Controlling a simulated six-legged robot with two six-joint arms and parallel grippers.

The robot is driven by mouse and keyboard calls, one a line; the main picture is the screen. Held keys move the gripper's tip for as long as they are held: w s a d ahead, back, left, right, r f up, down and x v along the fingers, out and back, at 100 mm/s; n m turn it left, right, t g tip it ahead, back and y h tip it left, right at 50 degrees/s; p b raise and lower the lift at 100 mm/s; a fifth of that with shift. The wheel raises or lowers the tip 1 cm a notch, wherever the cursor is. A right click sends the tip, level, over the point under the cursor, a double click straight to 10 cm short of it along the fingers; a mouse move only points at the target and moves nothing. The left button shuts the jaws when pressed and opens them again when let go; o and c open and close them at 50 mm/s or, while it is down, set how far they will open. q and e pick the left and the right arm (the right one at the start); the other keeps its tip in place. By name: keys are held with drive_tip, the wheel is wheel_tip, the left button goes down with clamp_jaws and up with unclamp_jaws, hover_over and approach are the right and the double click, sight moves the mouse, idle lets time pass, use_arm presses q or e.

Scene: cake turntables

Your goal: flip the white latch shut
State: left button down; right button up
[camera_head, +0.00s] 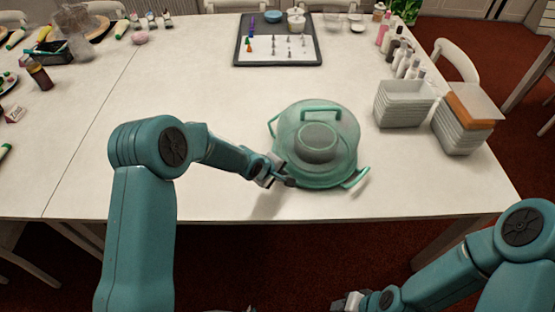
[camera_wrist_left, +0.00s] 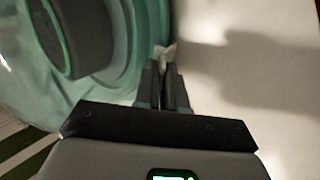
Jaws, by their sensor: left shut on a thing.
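The cake carrier (camera_head: 345,140) is a round, teal, see-through dome on a teal base, standing on the white table. It fills the upper left of the left wrist view (camera_wrist_left: 120,65). My left gripper (camera_head: 287,181) is at its front left edge. In the left wrist view the fingers (camera_wrist_left: 166,82) are shut on the small white latch (camera_wrist_left: 165,52) at the carrier's rim. Only a bit of the latch shows past the fingertips. My right gripper (camera_head: 349,302) is low at the bottom edge of the head view, away from the carrier, and its fingers are unclear.
Green handles (camera_head: 356,178) stick out around the carrier. White stacked containers (camera_head: 402,103) stand to its right, with a second stack (camera_head: 460,130) beside them. A dark tray (camera_head: 309,58) with piping tips lies behind. The table (camera_head: 220,110) is clear left of the carrier.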

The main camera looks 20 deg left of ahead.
use_arm(q)
drive_tip(key=shift+w+d+r+p, duration=0.1)
drive_tip(key=shift+w+r+p, duration=0.1)
drive_tip(key=shift+r+p, duration=0.25)
drive_tip(key=shift+w+f+g, duration=0.1)
drive_tip(key=shift+f+g, duration=0.1)
drive_tip(key=shift+g, duration=0.3)
drive_tip(key=shift+w+d+f+g+y, duration=0.2)
drive_tip(key=shift+g+y, duration=0.1)
drive_tip(key=shift+y, duration=0.1)
use_arm(e)
wheel_tip(320, 180, up, 2)
drive_tip(key=shift+r, duration=0.1)
use_arm(q)
drive_tip(key=shift+r+g, duration=0.1)
drive_tip(key=shift+g, duration=0.2)
drive_tip(key=c, duration=1.3)
unclamp_jaws()
